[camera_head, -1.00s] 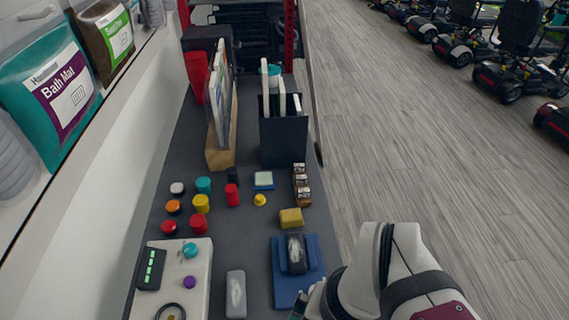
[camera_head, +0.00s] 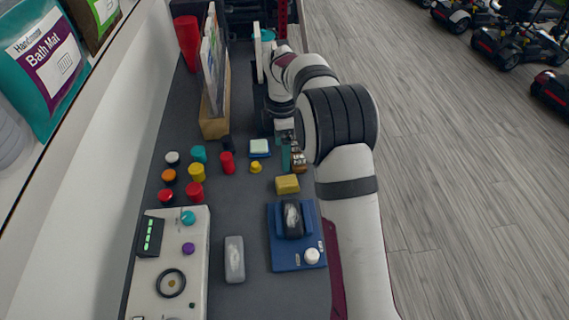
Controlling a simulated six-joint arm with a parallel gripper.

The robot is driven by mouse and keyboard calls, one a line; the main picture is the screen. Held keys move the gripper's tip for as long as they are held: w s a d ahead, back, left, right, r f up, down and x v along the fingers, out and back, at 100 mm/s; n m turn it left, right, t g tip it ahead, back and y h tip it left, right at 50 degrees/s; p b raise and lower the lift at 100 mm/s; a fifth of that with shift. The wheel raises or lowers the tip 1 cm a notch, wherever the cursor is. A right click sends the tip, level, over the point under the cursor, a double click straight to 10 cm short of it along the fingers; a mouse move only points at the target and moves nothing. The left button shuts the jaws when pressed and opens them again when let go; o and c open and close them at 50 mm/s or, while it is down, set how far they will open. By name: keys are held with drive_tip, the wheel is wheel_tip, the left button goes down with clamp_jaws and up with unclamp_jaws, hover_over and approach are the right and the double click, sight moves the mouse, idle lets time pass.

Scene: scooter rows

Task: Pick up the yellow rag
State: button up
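The likely yellow rag is a small folded-looking yellow block (camera_head: 287,184) on the dark bench top, just behind the blue device. My gripper (camera_head: 289,158) points down behind it, by the small brown stack of blocks, and appears apart from the yellow block. Its teal finger shows, but the view is too small to tell how far the fingers are open. Nothing is seen held. My arm covers the bench's right edge.
A blue device (camera_head: 282,255) with a dark handle stands in front, with a grey block (camera_head: 234,259) and a white control panel (camera_head: 203,285) to its left. Several coloured caps sit left. A brown block stack (camera_head: 299,162) and a blue-white pad (camera_head: 259,148) lie close by.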

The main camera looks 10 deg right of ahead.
sight(287, 181)
drive_tip(key=f, duration=0.4)
drive_tip(key=d+f, duration=0.1)
drive_tip(key=f, duration=0.8)
drive_tip(key=shift+w+d+f, duration=0.1)
drive_tip(key=shift+d+f, duration=0.15)
drive_tip(key=shift+f, duration=0.05)
drive_tip(key=c, duration=1.4)
drive_tip(key=shift+r, duration=2)
drive_tip(key=s+d+r, duration=0.1)
drive_tip(key=d+r, duration=0.1)
drive_tip(key=d, duration=0.1)
drive_tip(key=s+d+r, duration=0.2)
drive_tip(key=d, duration=0.2)
drive_tip(key=s+d+r, duration=0.2)
drive_tip(key=d+r, duration=0.1)
drive_tip(key=shift+s+d, duration=0.15)
drive_tip(key=shift+s, duration=0.05)
